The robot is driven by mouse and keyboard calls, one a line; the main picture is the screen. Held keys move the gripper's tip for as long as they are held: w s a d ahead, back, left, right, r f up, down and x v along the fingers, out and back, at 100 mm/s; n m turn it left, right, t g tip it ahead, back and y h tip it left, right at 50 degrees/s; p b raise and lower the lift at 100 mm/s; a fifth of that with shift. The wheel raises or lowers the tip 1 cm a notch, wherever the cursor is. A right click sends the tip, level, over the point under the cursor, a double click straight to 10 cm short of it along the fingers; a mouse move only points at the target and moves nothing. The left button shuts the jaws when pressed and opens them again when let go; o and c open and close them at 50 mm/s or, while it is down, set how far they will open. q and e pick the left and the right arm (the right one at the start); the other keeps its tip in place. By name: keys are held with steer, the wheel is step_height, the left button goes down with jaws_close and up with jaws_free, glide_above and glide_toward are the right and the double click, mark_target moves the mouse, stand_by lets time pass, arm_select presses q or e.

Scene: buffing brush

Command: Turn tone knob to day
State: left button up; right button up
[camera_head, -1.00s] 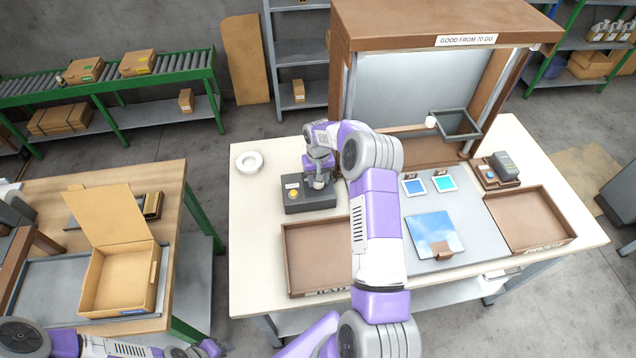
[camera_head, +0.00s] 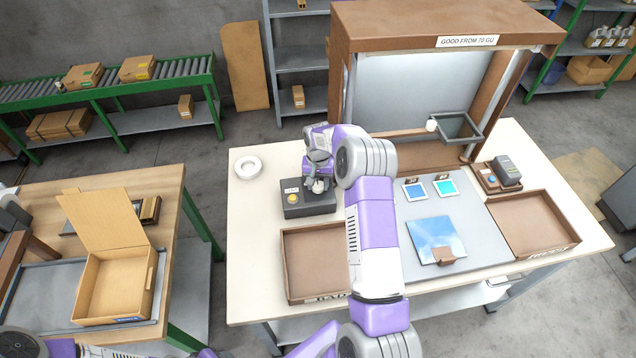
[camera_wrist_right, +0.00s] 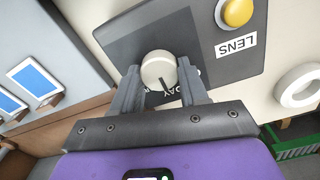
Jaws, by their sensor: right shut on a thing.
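The tone knob (camera_wrist_right: 157,68) is a round cream knob with a dark pointer line, on a dark control box (camera_head: 322,207). In the right wrist view its line points down the picture, close to the left end of the printed word DAY (camera_wrist_right: 180,91). Other lettering beside it is partly hidden by the fingers. My right gripper (camera_wrist_right: 160,76) is shut on the knob, one finger on each side. In the head view my right gripper (camera_head: 319,182) stands over the box, pointing down. My left gripper is not in view; only parts of the left arm show at the lower left.
A yellow button (camera_wrist_right: 237,12) with a LENS label (camera_wrist_right: 236,46) sits beside the knob. A white ring (camera_head: 248,167) lies left of the box on the table. A brown tray (camera_head: 284,270) is in front. The wooden booth (camera_head: 395,27) stands behind.

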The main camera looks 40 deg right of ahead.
mark_target(318, 184)
steer(key=o, duration=1.1)
steer(key=shift+c, duration=0.2)
steer(key=shift+r, duration=0.1)
step_height(318, 184, up, 8)
steer(key=shift+f, duration=0.25)
